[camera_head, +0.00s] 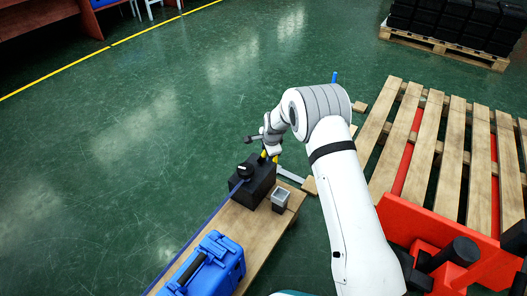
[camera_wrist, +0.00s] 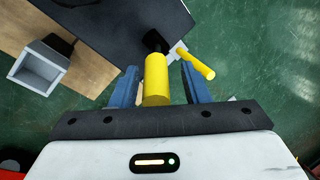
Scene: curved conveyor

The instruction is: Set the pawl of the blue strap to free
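A black box (camera_head: 256,186) with a round black knob on top stands at the far end of a wooden bench. The blue strap (camera_head: 221,206) runs along the bench edge to this box. In the wrist view, a thick yellow handle (camera_wrist: 156,80) on a black stem and a thinner yellow rod (camera_wrist: 198,65) by a pale metal plate show at the box (camera_wrist: 115,25) edge. I cannot tell which is the pawl. My gripper (camera_head: 268,150) is at the box's far side. Its blue fingers (camera_wrist: 160,85) are open, with the thick handle between them, nearer the left finger. Contact is unclear.
A small grey square cup (camera_head: 280,199) stands beside the box, also in the wrist view (camera_wrist: 40,65). A blue case (camera_head: 210,266) lies on the bench (camera_head: 244,226). A wooden pallet (camera_head: 450,140) on red supports lies right. Green floor left is clear.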

